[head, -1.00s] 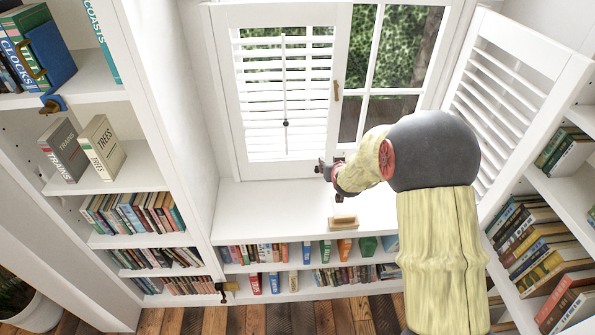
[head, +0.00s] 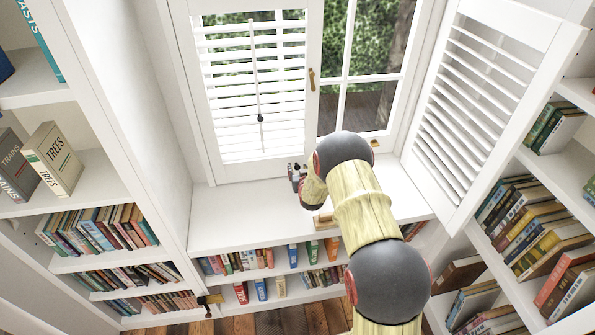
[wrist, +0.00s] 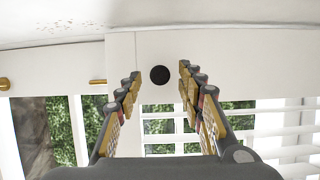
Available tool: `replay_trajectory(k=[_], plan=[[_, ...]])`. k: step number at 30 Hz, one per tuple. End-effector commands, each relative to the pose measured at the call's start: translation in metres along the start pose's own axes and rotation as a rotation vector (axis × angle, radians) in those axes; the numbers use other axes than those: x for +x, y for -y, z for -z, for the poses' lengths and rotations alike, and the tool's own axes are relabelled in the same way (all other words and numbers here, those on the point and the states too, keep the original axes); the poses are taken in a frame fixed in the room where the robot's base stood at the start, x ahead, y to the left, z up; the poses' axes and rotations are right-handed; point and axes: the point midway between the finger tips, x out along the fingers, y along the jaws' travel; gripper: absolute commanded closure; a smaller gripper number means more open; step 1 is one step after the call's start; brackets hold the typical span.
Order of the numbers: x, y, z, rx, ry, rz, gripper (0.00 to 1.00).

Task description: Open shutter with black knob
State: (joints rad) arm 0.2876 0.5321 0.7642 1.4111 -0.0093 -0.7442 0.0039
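The white louvred left shutter (head: 205,100) looks closed over the window's left half in the head view. A round black knob (wrist: 160,75) sits on a white shutter rail in the wrist view, between my gripper's fingertips. My gripper (wrist: 158,75) is open and empty, its fingers on either side of the knob with gaps visible. In the head view my gripper (head: 297,173) is at the shutter's lower right corner, just above the sill; it hides that spot. A dark round piece (head: 261,118) is on the shutter's tilt rod. A brass handle (head: 311,79) is on its right stile.
The right shutter (head: 432,170) stands swung open into the room. A small wooden block (head: 322,220) lies on the white sill (head: 235,228), close to my arm. Bookshelves flank both sides, with the TREES book (head: 55,160) at left. Plank floor (head: 280,322) shows below.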

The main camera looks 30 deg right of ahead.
Motion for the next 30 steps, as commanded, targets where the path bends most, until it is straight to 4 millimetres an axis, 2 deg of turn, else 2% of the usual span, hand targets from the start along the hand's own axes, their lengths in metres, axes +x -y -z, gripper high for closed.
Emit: replay_trajectory(k=[4, 13, 30], plan=[[0.0101, 0.0002, -0.0003, 0.000, -0.001, 0.000, 0.62], [0.0115, 0.0002, 0.0003, 0.000, 0.000, 0.000, 0.62], [0.0113, 0.0001, 0.0002, 0.000, 0.000, 0.000, 0.95]])
